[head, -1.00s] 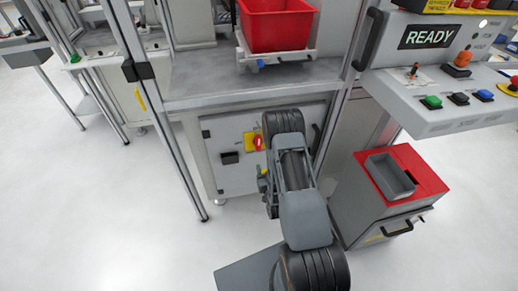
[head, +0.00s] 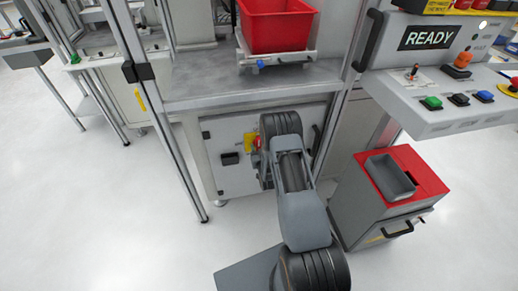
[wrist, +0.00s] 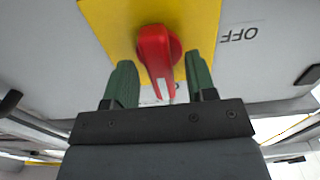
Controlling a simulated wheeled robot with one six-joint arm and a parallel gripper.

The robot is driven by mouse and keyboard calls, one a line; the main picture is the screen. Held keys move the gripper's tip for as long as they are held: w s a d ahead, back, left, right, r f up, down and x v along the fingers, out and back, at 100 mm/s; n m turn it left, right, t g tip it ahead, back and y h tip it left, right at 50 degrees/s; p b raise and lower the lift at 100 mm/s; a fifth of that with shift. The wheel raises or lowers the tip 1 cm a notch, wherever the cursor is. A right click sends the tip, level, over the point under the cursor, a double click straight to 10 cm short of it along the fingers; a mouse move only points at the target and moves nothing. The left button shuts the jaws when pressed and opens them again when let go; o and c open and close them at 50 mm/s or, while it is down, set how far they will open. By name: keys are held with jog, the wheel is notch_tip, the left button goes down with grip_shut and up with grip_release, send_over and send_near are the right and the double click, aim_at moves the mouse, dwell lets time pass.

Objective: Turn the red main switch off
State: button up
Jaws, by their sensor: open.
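The red main switch (wrist: 157,57) is a rotary handle on a yellow plate (wrist: 203,22) on a grey cabinet door. In the wrist view its handle points down the picture, tilted slightly, towards my gripper. The word OFF shows on the door to the right of the plate. My gripper (wrist: 161,82) is open, with one green finger on each side of the handle; I cannot tell whether either touches it. In the head view the switch (head: 257,142) is partly hidden by my arm, and the yellow plate (head: 248,142) shows beside it.
The cabinet door (head: 228,176) sits under a grey bench with a red bin (head: 275,25) on top. A grey box with a red top (head: 420,172) stands to the right, below a control panel (head: 440,92) reading READY. The floor at left is clear.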

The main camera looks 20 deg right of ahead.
jog(key=c, duration=0.9)
jog(key=shift+f+n+b, duration=0.1)
jog(key=shift+n+b, duration=0.2)
jog(key=shift+b, duration=0.15)
jog(key=n+b, duration=0.8)
jog(key=shift+a+f, duration=0.15)
jog(key=shift+f, duration=0.05)
jog(key=n+b, duration=0.5)
jog(key=shift+n, duration=0.3)
jog(key=shift+n+b, duration=1.55)
jog(key=shift+n, duration=0.25)
jog(key=shift+r, duration=0.15)
